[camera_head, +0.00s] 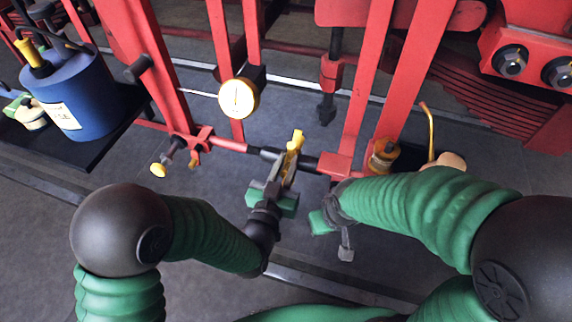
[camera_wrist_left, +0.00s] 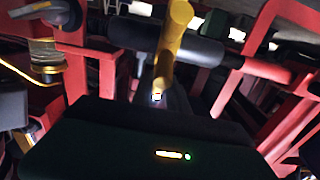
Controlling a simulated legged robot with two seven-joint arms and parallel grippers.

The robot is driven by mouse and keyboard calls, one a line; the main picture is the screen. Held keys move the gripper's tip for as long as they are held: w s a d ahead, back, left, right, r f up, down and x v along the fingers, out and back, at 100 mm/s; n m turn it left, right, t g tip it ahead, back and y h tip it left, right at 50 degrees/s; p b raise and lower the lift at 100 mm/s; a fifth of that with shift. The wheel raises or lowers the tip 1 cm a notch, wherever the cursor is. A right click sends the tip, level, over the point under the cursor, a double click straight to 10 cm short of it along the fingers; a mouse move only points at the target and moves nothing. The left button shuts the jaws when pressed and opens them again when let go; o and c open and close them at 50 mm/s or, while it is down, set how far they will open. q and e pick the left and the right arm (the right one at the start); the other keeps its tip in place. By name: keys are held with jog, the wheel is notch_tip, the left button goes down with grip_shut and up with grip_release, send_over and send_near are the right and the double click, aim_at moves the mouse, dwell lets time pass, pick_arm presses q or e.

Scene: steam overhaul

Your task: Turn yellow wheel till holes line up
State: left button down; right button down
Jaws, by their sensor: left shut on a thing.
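A narrow yellow part (camera_head: 294,143), which seems to be the yellow wheel seen nearly edge-on, stands at the dark section of the red crossbar. My left gripper (camera_head: 287,172) reaches up to it from below and is shut on it. In the left wrist view the yellow part (camera_wrist_left: 175,38) looks like a bar running down toward the jaws, in front of a dark cylinder (camera_wrist_left: 190,48). Holes cannot be made out in either view. My right gripper (camera_head: 334,232) hangs low to the right of the left one, apart from the yellow part; its jaw state is unclear.
Red frame posts (camera_head: 364,90) rise on both sides of the crossbar. A round white dial (camera_head: 238,98) stands up left, and a small yellow knob (camera_head: 158,170) sits lower left. A blue drum (camera_head: 68,92) rests at far left. A brass-coloured pot (camera_head: 382,158) is near my right arm.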

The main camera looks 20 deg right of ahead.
pick_arm(q)
jog(key=shift+w+d+r, duration=0.2)
jog(key=shift+w+r, duration=0.15)
jog(key=shift+r, duration=0.3)
jog(key=shift+w+d+r+p, duration=0.15)
jog(key=shift+w+r+p, duration=0.1)
jog(key=shift+r+p, duration=0.25)
jog(key=c, duration=1.2)
grip_release()
jog(key=shift+d+f, duration=0.1)
jog(key=shift+f, duration=0.05)
jog(key=shift+c, duration=0.2)
